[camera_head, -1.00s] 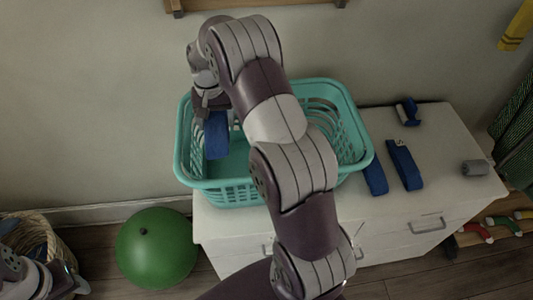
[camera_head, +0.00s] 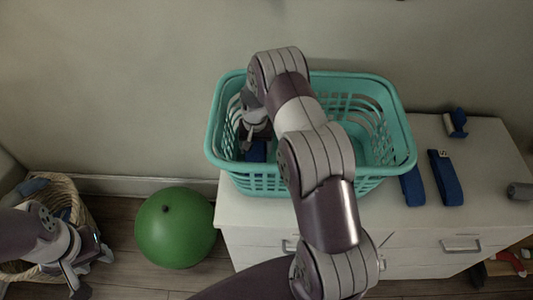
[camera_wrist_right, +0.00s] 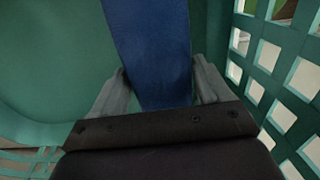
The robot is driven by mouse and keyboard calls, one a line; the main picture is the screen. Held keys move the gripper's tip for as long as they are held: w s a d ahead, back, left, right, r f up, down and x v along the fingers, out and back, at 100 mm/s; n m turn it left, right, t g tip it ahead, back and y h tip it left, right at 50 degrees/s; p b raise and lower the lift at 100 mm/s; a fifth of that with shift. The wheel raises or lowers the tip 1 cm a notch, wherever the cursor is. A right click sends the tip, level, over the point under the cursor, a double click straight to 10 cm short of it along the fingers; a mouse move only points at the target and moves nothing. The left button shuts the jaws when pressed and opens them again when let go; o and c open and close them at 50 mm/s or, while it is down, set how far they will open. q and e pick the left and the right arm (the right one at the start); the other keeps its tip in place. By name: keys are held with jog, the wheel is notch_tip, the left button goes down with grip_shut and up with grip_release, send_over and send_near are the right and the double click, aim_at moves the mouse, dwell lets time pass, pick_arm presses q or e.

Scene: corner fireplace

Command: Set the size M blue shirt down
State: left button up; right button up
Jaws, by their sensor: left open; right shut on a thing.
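The blue shirt (camera_head: 256,151) is inside the left part of the turquoise basket (camera_head: 390,84), and no size mark shows on it. My right gripper (camera_head: 252,138) reaches down into the basket and is shut on the shirt. In the right wrist view the shirt (camera_wrist_right: 150,40) hangs between the two grey fingers, close to the slatted basket wall (camera_wrist_right: 285,75). I cannot tell whether its lower end touches the basket floor. My left gripper (camera_head: 88,268) is open and empty at the lower left, beside the wicker basket.
The turquoise basket stands on a white cabinet (camera_head: 480,205). A green ball (camera_head: 175,230) and a wicker basket (camera_head: 75,190) are on the floor.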

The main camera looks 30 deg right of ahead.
aim_at(256, 144)
notch_tip(256, 144, down, 4)
jog(key=shift+w+f, duration=0.1)
jog(key=shift+f, duration=0.1)
jog(key=o, duration=1.1)
jog(key=shift+r, duration=0.4)
notch_tip(256, 144, up, 10)
jog(key=shift+r+b, duration=0.25)
jog(key=shift+b, duration=0.75)
jog(key=shift+r, duration=0.6)
